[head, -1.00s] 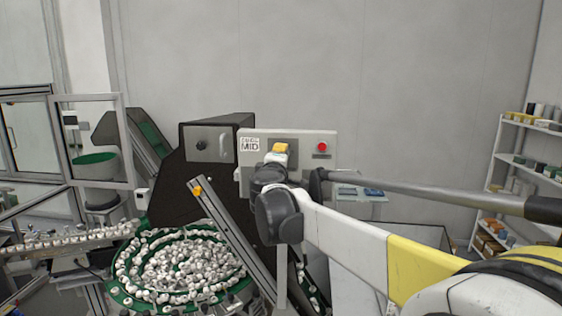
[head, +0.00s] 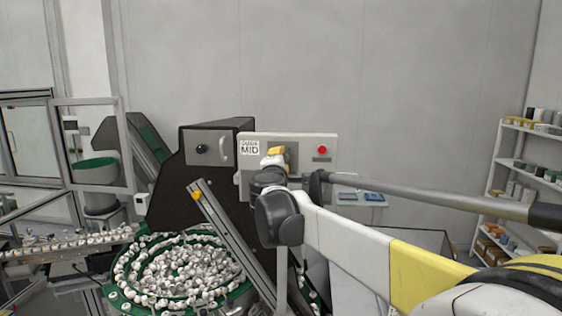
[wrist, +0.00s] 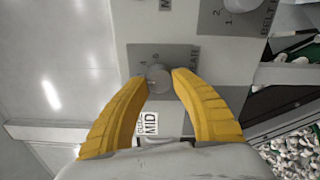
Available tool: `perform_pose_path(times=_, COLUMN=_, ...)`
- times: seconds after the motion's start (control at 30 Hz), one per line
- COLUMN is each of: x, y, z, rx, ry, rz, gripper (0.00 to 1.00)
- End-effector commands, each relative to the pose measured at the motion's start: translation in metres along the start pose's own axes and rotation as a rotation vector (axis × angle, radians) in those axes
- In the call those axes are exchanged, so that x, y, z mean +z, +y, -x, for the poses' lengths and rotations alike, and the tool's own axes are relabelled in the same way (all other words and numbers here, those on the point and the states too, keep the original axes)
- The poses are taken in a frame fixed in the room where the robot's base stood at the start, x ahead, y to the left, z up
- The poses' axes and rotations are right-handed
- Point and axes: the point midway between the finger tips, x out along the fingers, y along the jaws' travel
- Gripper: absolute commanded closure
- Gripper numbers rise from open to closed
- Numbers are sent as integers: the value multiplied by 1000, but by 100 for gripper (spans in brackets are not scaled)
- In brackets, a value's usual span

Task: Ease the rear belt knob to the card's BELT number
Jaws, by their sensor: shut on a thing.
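In the wrist view my gripper (wrist: 159,80) has its yellow fingertips closed on both sides of a round grey knob (wrist: 158,77). In the head view the card (head: 249,149) is on the panel's left, beside my gripper (head: 276,153).
The pale control panel (head: 310,141) carries a red button (head: 322,150) on its right. A dark hopper housing (head: 195,185) stands to its left, with a sloping rail (head: 225,225) in front. A bowl of white caps (head: 180,270) is at lower left.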

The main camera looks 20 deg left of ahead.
Motion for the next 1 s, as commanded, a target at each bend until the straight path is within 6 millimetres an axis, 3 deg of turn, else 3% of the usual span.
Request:
perform_pose_path(times=0.07, x=0, y=1, z=0, rx=1, ry=1, rz=1, gripper=98)
perform_pose_path(times=0.1, x=0, y=1, z=0, rx=1, ry=1, rz=1, gripper=62)
perform_pose_path(times=0.17, x=0, y=1, z=0, rx=1, ry=1, rz=0, gripper=45)
perform_pose_path(times=0.57, x=0, y=1, z=7, rx=0, ry=1, rz=-1, gripper=45)
perform_pose_path(times=1.0, x=0, y=0, z=96, rx=1, ry=1, rz=0, gripper=45)
